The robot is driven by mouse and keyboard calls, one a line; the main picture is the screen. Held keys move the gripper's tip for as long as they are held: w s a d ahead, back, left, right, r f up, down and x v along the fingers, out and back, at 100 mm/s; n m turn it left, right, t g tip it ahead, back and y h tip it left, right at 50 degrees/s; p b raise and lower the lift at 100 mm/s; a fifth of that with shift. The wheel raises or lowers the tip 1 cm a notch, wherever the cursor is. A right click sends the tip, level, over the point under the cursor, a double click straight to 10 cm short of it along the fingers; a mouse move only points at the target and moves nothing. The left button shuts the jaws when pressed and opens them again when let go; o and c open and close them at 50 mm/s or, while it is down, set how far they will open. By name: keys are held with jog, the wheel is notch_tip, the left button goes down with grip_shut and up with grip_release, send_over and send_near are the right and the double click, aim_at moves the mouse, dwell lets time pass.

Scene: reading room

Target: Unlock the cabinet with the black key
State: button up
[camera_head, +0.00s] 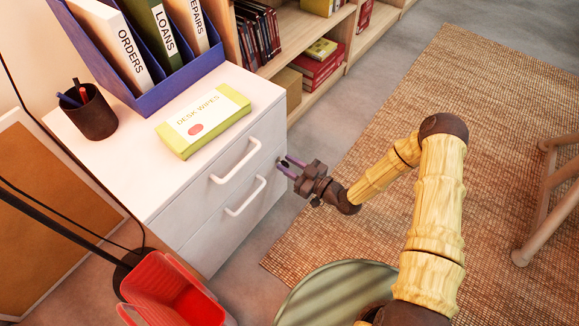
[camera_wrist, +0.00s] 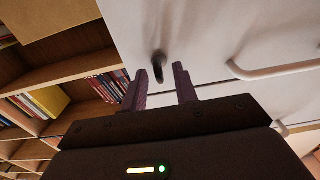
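The white cabinet (camera_head: 180,200) stands at the left, with two drawers showing on its front. A small dark piece, seemingly the black key (camera_wrist: 158,64), sticks out from the cabinet front near its upper right corner. In the head view the key (camera_head: 284,164) is a tiny dark spot by the fingertips. I cannot make out whether it sits in a lock. My gripper (camera_head: 285,165) points at this spot with its purple fingers apart. In the wrist view my gripper (camera_wrist: 160,78) is open, with the key beyond the gap between the fingertips; contact does not show.
White bar handles (camera_head: 236,162) project from the drawers. Desk wipes (camera_head: 203,120), a pen cup (camera_head: 90,112) and a blue binder holder (camera_head: 150,98) stand on top. A red basket (camera_head: 170,290) is at lower left. A bookshelf (camera_head: 300,45) is behind; a rug (camera_head: 480,110) lies right.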

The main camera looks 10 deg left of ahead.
grip_shut()
jog(key=shift+m+p, duration=0.3)
jog(key=shift+m, duration=0.2)
jog(key=m+p, duration=0.1)
jog(key=m, duration=0.4)
jog(key=shift+w+d+p, duration=0.1)
jog(key=shift+w+p, duration=0.1)
jog(key=shift+p, duration=0.15)
jog(key=m, duration=0.6)
jog(key=shift+w+d+f+m, duration=0.1)
jog(key=shift+f+m, duration=0.15)
jog(key=shift+m, duration=0.15)
jog(key=m, duration=0.5)
jog(key=shift+f+b, duration=0.15)
jog(key=shift+b, duration=0.25)
jog(key=shift+m, duration=0.3)
